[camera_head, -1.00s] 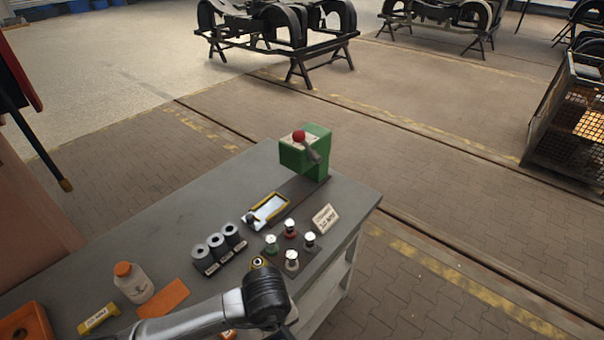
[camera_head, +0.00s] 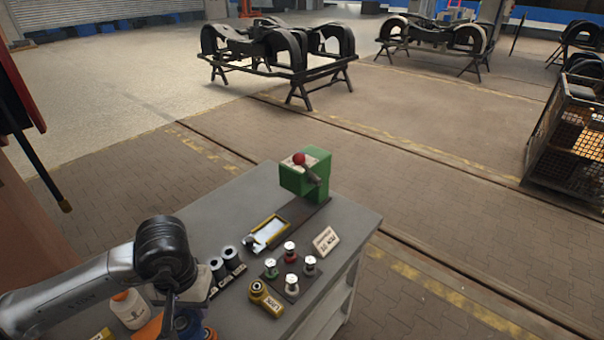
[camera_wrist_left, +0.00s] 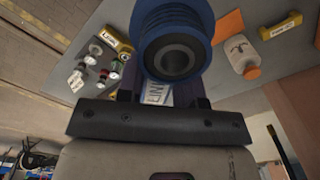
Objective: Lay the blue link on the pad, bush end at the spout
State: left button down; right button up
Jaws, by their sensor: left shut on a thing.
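My left gripper (camera_head: 178,306) is shut on the blue link (camera_head: 188,323), above the bench's near left part. In the left wrist view the link's round ribbed blue bush end (camera_wrist_left: 172,45) with its grey bore faces the camera. A pale lettered label (camera_wrist_left: 158,95) shows between the jaws. A yellow-framed pale pad (camera_head: 268,232) lies flat on the bench, apart from the gripper. A small dark fitting, perhaps the spout, is at its near left corner. A green box (camera_head: 304,174) with a red knob stands behind. My right gripper is not in view.
Several capped pots (camera_head: 290,266) stand on a dark plate beside a small sign (camera_head: 326,240). Dark cylinders (camera_head: 225,264) stand left of the pad. A white bottle (camera_head: 130,309) is beside my arm.

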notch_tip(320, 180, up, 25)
jog(key=p, duration=2.5)
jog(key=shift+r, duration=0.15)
